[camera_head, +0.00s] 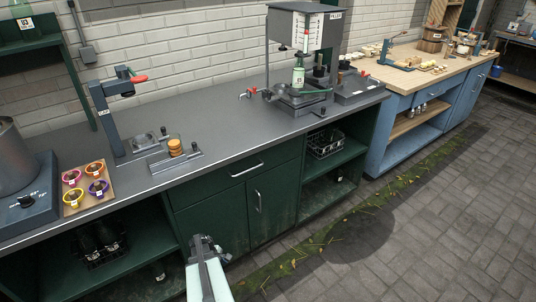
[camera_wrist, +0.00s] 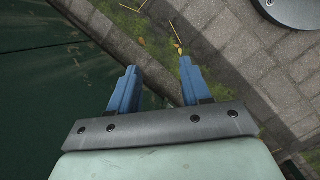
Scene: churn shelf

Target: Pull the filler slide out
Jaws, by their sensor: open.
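The filler (camera_head: 297,25) is a grey machine with a hood and a white scale, standing at the back right of the dark counter in the head view. A low grey slide (camera_head: 303,101) lies at its base, with a black knob (camera_head: 323,111) at its front. A green bottle with a pale label (camera_head: 298,75) stands at the filler above the slide. My gripper (camera_head: 205,243) is low in front of the green cabinet, well below and left of the filler. In the wrist view its two blue fingers (camera_wrist: 158,66) are apart with nothing between them.
A green cabinet (camera_head: 215,215) with bar handles is beside my gripper. A clamp stand (camera_head: 108,115), a small press base with an orange piece (camera_head: 175,150) and a board of coloured cups (camera_head: 87,188) occupy the counter's left. The middle counter (camera_head: 215,110) is clear. Paving (camera_head: 430,230) lies open at right.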

